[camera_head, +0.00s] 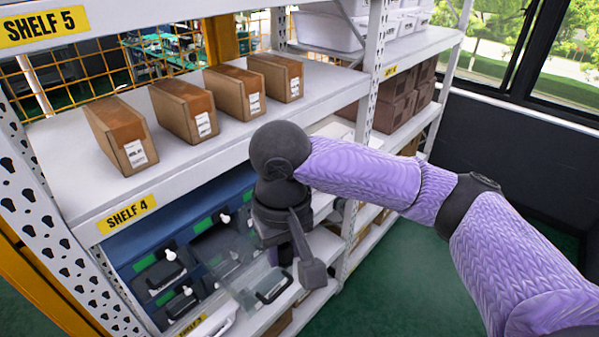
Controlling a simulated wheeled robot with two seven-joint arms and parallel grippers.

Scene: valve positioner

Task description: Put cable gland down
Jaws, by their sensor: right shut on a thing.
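My right gripper (296,264) reaches in from the right, pointing down in front of the lower shelf under the SHELF 4 label. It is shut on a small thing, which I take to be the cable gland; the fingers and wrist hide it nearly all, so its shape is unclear. Beside and below the gripper is a clear-fronted bin (238,272) with a dark handle. Blue bins (135,235) with green labels stand on this lower shelf, left of the gripper. My left gripper is not in view.
Several brown cartons (122,135) stand on the shelf board (80,185) above, close to my wrist. A white perforated upright (372,70) rises behind my arm. More boxes (395,105) fill the bay at the right. Green floor (400,280) is clear at lower right.

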